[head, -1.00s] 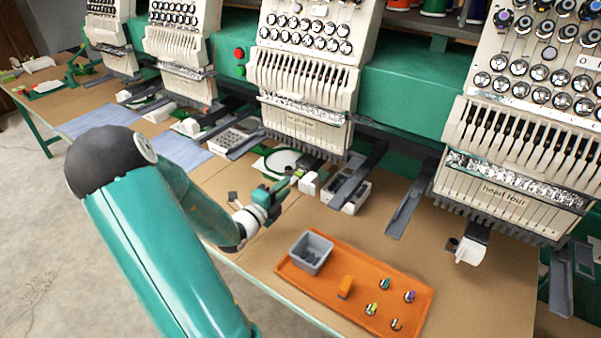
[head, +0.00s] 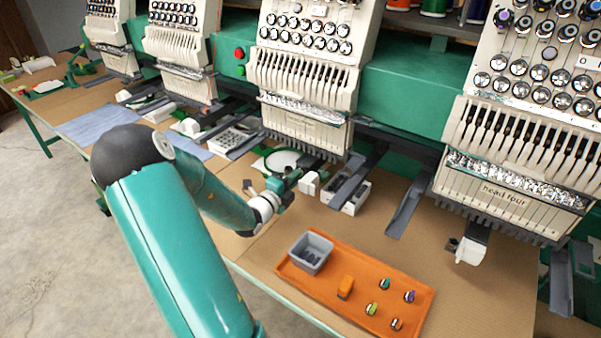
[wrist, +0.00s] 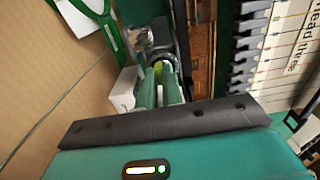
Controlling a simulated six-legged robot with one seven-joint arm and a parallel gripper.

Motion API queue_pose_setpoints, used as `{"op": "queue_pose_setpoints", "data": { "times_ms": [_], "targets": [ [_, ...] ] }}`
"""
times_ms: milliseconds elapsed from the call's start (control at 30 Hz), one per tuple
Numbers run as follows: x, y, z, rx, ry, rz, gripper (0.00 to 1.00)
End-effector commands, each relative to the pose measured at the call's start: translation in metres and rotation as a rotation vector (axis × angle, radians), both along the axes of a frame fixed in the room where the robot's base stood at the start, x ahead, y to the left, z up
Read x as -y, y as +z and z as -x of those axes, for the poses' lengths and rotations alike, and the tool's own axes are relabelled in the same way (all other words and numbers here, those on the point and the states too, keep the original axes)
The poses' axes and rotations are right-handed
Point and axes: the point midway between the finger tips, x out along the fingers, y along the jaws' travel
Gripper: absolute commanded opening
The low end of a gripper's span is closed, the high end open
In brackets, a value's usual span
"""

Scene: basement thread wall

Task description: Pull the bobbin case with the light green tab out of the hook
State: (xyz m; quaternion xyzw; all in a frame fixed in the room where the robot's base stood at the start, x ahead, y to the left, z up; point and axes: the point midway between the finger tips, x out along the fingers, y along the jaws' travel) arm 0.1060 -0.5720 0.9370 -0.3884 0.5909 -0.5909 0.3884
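The bobbin case's light green tab (wrist: 158,68) shows in the wrist view, at the end of the dark metal hook (wrist: 158,38) under the third head. My gripper (wrist: 159,78) points straight at it. Its two green fingers stand a narrow gap apart, with the tab at or between their tips; I cannot tell whether they touch it. In the head view my gripper (head: 291,180) is beside the white block (head: 309,184) at the hook, and it hides the tab and the bobbin case.
Dark sewing arms (head: 410,203) jut out over the table. A green-edged hoop (head: 283,161) lies behind my gripper.

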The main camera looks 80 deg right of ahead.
Motion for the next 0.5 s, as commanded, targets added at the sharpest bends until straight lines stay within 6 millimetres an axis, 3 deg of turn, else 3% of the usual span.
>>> {"op": "queue_pose_setpoints", "data": {
  "times_ms": [267,500],
  "targets": [
    [-0.002,0.0,-0.001,0.0,0.001,0.0,0.0],
    [-0.016,0.0,-0.007,0.0,0.001,0.0,0.0]
  ]
}}
